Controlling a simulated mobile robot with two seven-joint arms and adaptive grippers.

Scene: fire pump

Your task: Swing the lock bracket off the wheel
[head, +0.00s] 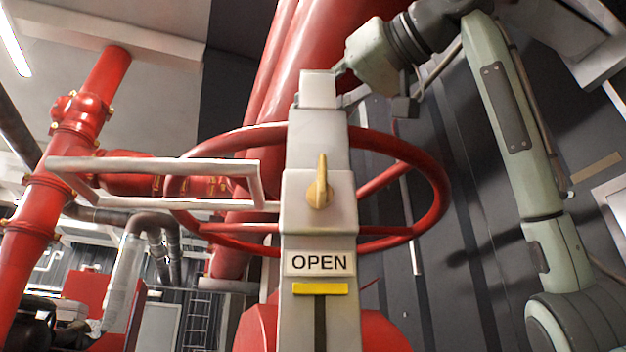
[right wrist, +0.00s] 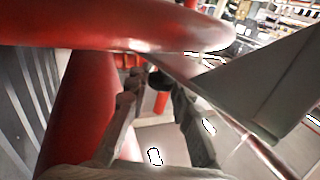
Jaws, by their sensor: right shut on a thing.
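The red wheel (head: 437,180) stands behind a pale post (head: 318,222) with a yellow knob (head: 319,185) and an OPEN label. The lock bracket, as I take it, is the pale rectangular frame (head: 155,165) on the left. It reaches from beyond the wheel's left rim to the post. My right gripper (head: 342,71) comes in from the right beside the post's top, its fingertips largely hidden. In the right wrist view its fingers (right wrist: 148,85) are under the close red rim (right wrist: 110,25). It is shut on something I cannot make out. My left gripper is not in view.
Thick red pipes (head: 80,105) stand at the left, and a large red pipe (head: 315,45) rises behind the wheel. A dark panelled wall (head: 465,215) is at the right. In the right wrist view a grey angular plate (right wrist: 265,85) is close on the right.

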